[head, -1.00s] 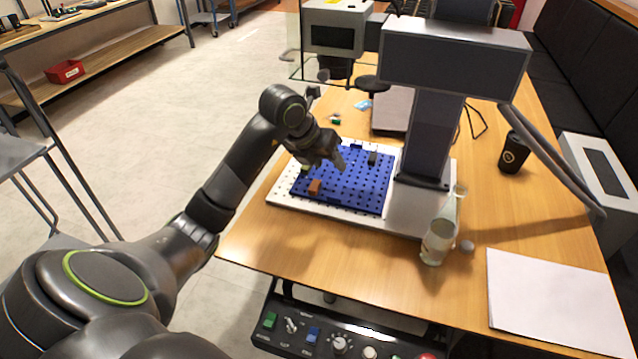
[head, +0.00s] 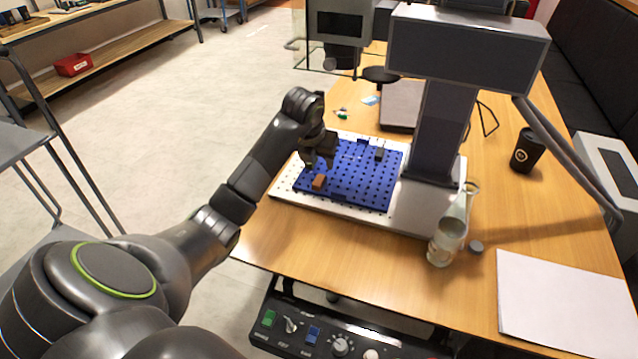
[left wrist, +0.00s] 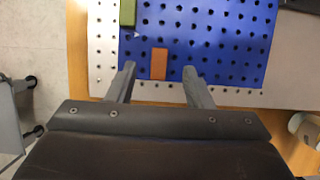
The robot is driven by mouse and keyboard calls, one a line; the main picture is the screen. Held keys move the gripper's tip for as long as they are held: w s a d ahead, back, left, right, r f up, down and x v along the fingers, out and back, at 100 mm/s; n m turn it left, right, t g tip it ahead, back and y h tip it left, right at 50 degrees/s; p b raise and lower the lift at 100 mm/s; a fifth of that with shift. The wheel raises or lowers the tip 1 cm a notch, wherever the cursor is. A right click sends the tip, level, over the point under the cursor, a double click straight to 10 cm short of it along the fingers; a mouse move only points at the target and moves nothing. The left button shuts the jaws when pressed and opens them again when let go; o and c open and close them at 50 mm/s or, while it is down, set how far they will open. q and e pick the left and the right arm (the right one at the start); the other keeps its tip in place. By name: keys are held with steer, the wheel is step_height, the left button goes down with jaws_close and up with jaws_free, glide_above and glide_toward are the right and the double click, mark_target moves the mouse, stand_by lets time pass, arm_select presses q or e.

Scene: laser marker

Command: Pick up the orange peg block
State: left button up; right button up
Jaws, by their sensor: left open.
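The orange peg block (head: 318,182) sits on the blue pegboard (head: 365,189) near its front left edge. In the left wrist view the orange block (left wrist: 159,64) shows beyond the fingertips, roughly between their lines. My left gripper (head: 318,166) is above the board, just behind the orange block in the head view. Its two fingers are apart and empty in the left wrist view (left wrist: 159,72). A green block (left wrist: 128,13) lies on the board's left side in the left wrist view. A dark block (head: 379,154) stands at the board's far right. My right gripper is not in view.
The marker's column (head: 437,130) rises right of the board, with its head overhanging. A glass (head: 445,243), a flask, a black cup (head: 526,150) and white paper (head: 560,295) are on the right of the table. The control panel (head: 325,335) is at the front edge.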

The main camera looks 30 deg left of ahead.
mark_target(322, 175)
arm_select(q)
steer(key=x, duration=0.7)
steer(key=shift+f, duration=0.15)
jaws_close()
